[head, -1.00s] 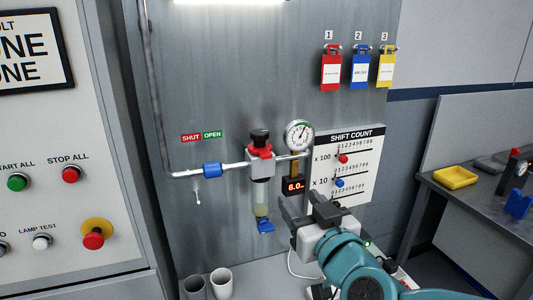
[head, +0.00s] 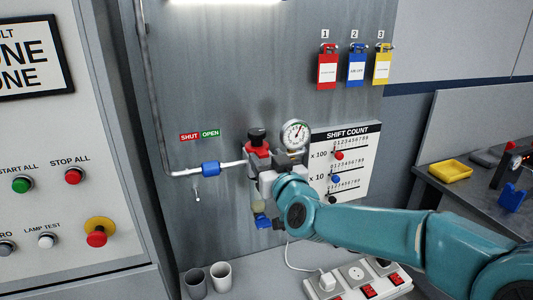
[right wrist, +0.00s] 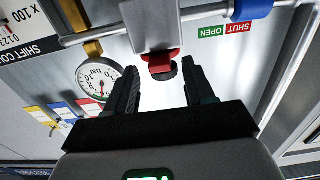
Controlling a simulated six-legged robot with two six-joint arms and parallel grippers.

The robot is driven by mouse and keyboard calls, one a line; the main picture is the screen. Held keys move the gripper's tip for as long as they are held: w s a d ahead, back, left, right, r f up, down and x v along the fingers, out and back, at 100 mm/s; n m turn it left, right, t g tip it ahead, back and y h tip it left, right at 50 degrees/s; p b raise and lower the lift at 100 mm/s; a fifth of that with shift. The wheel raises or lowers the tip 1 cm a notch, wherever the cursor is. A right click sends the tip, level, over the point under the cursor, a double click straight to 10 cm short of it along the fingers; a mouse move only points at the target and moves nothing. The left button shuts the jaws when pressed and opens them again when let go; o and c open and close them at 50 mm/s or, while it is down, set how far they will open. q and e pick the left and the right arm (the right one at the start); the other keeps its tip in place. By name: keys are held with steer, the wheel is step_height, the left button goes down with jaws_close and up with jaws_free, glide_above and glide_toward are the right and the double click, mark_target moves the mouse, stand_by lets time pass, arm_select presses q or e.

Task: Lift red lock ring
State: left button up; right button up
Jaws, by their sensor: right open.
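The red lock ring (head: 258,147) sits under the black knob (head: 257,134) on top of the grey regulator body on the wall pipe. In the right wrist view, which is upside down, the red ring (right wrist: 161,62) and black knob show between and beyond the fingers. My right gripper (head: 262,183) is at the regulator, just below the ring, its fingers partly hidden by its own arm. In the right wrist view my right gripper (right wrist: 160,74) is open, with nothing held between its fingers. My left gripper is not in view.
A round gauge (head: 295,134) is close to the right of the regulator. A blue valve handle (head: 210,169) is on the pipe at left. Two cups (head: 220,275) and a power strip (head: 357,280) are on the bench below. The wall above the knob is clear.

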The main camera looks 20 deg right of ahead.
steer(key=shift+w, duration=0.45)
jaws_close()
steer(key=shift+r+p, duration=0.55)
steer(key=shift+r, duration=0.45)
jaws_free()
steer(key=shift+f, duration=0.1)
